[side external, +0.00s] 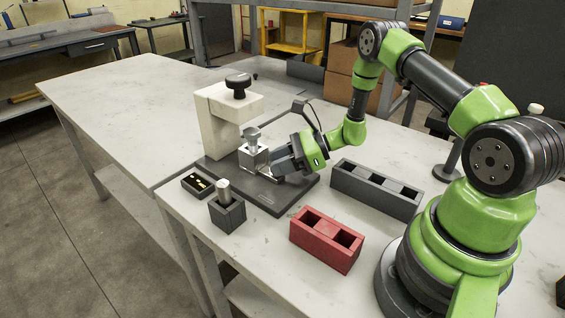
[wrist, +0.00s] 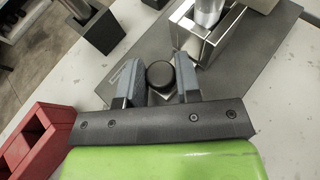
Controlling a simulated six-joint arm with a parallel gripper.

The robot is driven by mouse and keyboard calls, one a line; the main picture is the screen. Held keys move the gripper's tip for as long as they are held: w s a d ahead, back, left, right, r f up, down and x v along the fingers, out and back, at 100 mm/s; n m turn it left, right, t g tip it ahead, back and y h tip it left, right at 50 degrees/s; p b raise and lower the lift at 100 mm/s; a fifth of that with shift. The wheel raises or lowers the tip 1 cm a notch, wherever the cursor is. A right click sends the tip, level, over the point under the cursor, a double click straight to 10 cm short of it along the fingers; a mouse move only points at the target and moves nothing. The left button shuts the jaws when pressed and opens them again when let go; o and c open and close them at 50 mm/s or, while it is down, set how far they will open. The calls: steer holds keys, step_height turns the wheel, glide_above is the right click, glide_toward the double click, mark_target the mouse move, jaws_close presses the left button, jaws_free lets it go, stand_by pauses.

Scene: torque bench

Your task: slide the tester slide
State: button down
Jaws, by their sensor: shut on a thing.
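The tester has a dark base plate (side external: 262,195) with a pale upright column (side external: 215,128) and a black knob (side external: 238,85) on top. The tester slide, a shiny metal block (side external: 250,158), sits on the plate below the overhanging head. It carries a silver cylinder (side external: 252,136), also in the wrist view (wrist: 208,12). My gripper (side external: 279,168) reaches in low from the right beside the slide. In the wrist view its fingers (wrist: 162,64) are shut on a round black knob (wrist: 160,75) in front of the metal block (wrist: 205,42). The knob's link to the slide is mostly hidden.
A red two-pocket block (side external: 326,239) and a long dark grey pocketed block (side external: 375,189) stand right of the plate. A small dark holder with a silver pin (side external: 227,214) and a small black tray (side external: 198,184) stand at left.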

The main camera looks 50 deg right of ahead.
mark_target(259, 159)
steer(key=shift+w, duration=1.7)
steer(key=c, duration=0.9)
jaws_free()
steer(key=shift+o, duration=0.2)
steer(key=v, duration=1)
steer(key=shift+a+r, duration=0.1)
steer(key=shift+r, duration=0.05)
